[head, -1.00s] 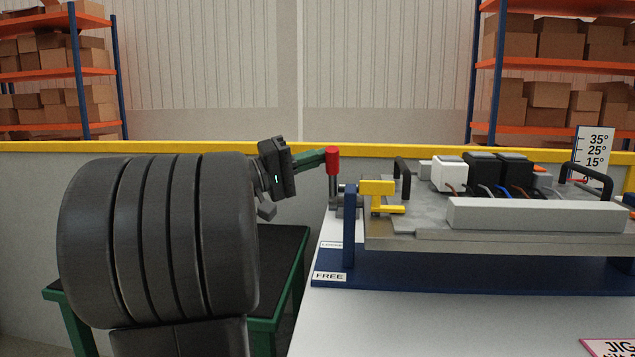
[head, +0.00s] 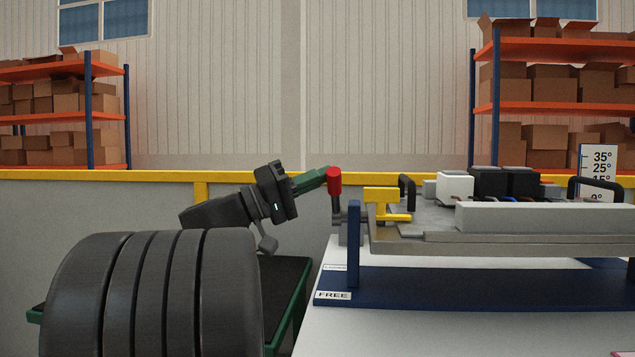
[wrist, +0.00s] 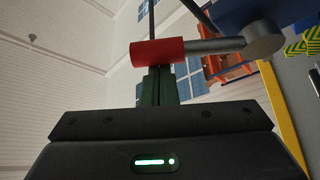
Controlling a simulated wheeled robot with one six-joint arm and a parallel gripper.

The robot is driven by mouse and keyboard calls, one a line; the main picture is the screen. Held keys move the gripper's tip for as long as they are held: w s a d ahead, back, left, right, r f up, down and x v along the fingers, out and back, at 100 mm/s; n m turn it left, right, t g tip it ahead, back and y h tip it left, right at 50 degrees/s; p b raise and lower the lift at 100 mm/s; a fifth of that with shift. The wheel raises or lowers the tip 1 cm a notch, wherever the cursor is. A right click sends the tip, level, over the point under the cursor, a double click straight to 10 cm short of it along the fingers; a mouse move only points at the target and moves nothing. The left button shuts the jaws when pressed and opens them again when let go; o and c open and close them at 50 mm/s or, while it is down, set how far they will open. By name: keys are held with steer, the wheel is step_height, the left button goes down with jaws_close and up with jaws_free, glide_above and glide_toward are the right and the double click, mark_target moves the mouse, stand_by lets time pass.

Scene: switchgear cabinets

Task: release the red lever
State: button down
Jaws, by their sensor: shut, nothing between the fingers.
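The red lever (head: 334,183) stands upright at the left end of the jig, its red grip on top of a grey shaft. In the wrist view the red grip (wrist: 157,52) lies across the fingertips, its grey shaft running right to a round pivot. My gripper (head: 322,175) is shut and empty, its green fingers reaching the grip from the left. In the wrist view the closed fingers (wrist: 158,82) end right at the grip; I cannot tell whether they touch it. A yellow bracket (head: 382,197) sits just right of the lever.
A blue upright (head: 353,245) and a FREE label (head: 333,295) are at the jig base's left end. The tilting plate (head: 440,238) carries black and white blocks and handles. An angle scale (head: 598,165) stands at the right. A dark green-framed table (head: 285,285) is below my arm.

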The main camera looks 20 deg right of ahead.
stand_by(0.3)
steer(key=p+v, duration=0.2)
steer(key=v, duration=1.1)
steer(key=shift+a+f, duration=0.15)
steer(key=shift+a, duration=0.25)
steer(key=shift+d, duration=0.15)
steer(key=w+d+r+n+t+y+p, duration=0.1)
steer(key=w+d+r+n+y+p, duration=0.1)
steer(key=d+n+p, duration=0.3)
steer(key=w+d+r+n+t+y+p, duration=0.1)
steer(key=w+d+r+n+p, duration=0.3)
steer(key=d+p, duration=0.7)
steer(key=w+n+y+p, duration=0.1)
steer(key=p, duration=0.7)
steer(key=shift+r+y, duration=0.25)
steer(key=shift+y, duration=0.05)
steer(key=shift+d, duration=0.15)
